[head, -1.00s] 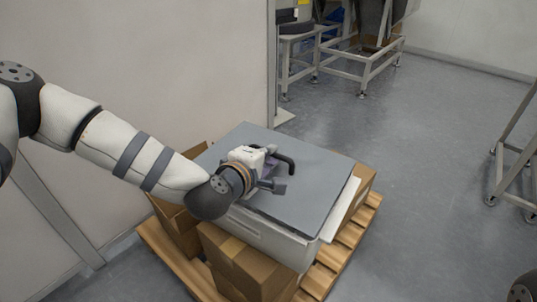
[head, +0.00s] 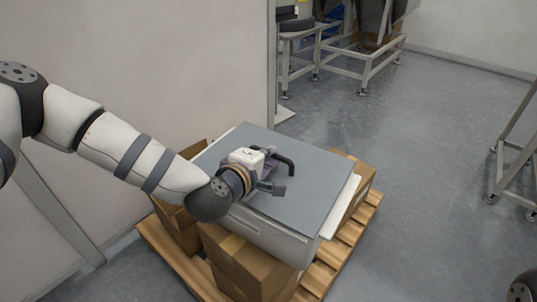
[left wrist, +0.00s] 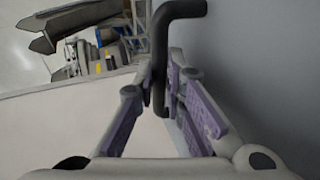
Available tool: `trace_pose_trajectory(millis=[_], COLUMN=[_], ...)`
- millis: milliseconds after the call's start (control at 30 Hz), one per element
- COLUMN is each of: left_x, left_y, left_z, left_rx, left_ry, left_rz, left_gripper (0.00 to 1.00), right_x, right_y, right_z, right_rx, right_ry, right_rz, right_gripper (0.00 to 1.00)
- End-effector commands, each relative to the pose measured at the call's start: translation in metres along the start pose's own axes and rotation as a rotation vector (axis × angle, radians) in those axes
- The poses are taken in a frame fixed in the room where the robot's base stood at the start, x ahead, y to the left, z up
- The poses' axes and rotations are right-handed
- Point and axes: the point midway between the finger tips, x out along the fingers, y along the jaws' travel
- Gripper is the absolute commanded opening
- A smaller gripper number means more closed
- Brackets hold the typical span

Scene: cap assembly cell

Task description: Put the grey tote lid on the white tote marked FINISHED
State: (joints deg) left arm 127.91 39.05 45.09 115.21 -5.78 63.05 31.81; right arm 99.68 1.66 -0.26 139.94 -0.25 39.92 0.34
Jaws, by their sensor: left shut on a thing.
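The grey tote lid (head: 310,185) lies flat over the top of the white tote (head: 262,232), which stands on cardboard boxes on a pallet. The lid covers most of the tote's opening. Whether it is fully seated all round cannot be told. The tote's front wall shows below the lid; no FINISHED mark is readable. My left gripper (head: 268,178) is over the lid, shut on its black handle (head: 287,161). The handle also shows between the fingers in the left wrist view (left wrist: 160,60). My right gripper is not in view.
Cardboard boxes (head: 245,262) sit on the wooden pallet (head: 338,256) around the tote. A white panel edge (head: 340,208) sticks out at the lid's right. A pale wall (head: 190,70) stands behind on the left.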

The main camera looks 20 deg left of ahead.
Motion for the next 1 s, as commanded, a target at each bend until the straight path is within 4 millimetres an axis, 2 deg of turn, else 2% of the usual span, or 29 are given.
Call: trace_pose_trajectory(millis=[367,400,500,767,867,1000], left_x=[0.003,0.003,0.003,0.002,-0.007,-0.042], left_y=[-0.007,-0.007,-0.006,-0.007,-0.007,-0.007], left_z=[0.000,0.000,0.000,0.000,0.000,0.000], left_rx=[0.000,0.000,0.000,0.000,-0.001,-0.002], left_ry=[0.000,0.000,0.000,0.000,-0.001,-0.002], left_rz=[0.001,0.002,0.002,0.000,0.000,0.000], left_gripper=[0.00,0.15,0.34,0.34,0.34,0.34], right_x=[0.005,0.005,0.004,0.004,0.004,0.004], right_y=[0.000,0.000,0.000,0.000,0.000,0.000], right_z=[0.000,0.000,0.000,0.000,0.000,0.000], right_rx=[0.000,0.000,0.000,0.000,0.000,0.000], right_ry=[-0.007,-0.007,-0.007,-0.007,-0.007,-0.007], right_rz=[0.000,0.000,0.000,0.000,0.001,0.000], right_gripper=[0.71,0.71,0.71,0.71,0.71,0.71])
